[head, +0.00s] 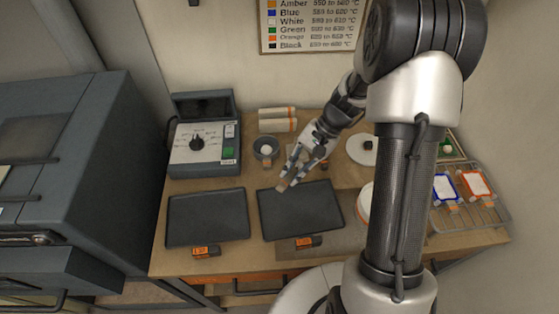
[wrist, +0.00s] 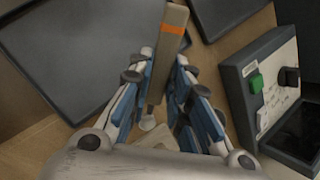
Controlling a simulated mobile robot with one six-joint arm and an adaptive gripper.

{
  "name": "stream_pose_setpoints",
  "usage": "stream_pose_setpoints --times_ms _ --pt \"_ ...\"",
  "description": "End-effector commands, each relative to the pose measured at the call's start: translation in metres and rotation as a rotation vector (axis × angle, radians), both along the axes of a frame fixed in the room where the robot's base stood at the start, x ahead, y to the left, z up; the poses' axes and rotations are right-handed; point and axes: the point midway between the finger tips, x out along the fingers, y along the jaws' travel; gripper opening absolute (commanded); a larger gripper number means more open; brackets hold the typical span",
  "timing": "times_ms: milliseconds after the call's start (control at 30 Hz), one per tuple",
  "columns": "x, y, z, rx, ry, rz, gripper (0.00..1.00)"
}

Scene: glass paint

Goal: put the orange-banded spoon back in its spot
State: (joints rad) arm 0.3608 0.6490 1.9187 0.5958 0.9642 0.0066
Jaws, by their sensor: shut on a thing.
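The orange-banded spoon (wrist: 169,42) is between the fingers of my gripper (wrist: 160,95) in the wrist view. Its flat grey handle with the orange band points up in the picture, and a small pale bowl end shows lower down between the fingers. In the head view my gripper (head: 300,168) is shut on the spoon (head: 284,185), above the back left part of the right dark tray (head: 300,212). I cannot make out which place is the spoon's spot.
A left dark tray (head: 208,217) lies beside the right one. A control box (head: 204,145), a small bowl (head: 265,150) and pale rolls (head: 277,124) stand behind. A wire rack (head: 485,215) with framed pieces is at the right. My arm hides part of the table.

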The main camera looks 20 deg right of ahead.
Motion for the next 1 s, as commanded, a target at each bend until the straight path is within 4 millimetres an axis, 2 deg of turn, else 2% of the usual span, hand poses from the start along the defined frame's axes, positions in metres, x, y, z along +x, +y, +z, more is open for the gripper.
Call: stream_pose_setpoints --times_ms 300,500,700,1000 --pt "0.042 -0.104 0.018 -0.281 -0.104 0.378 0.0" --pt "0.072 -0.154 0.012 -0.421 -0.191 0.53 0.0" --pt "0.087 -0.176 -0.003 -0.496 -0.246 0.589 0.0" --pt "0.089 -0.179 -0.019 -0.509 -0.255 0.598 0.0"
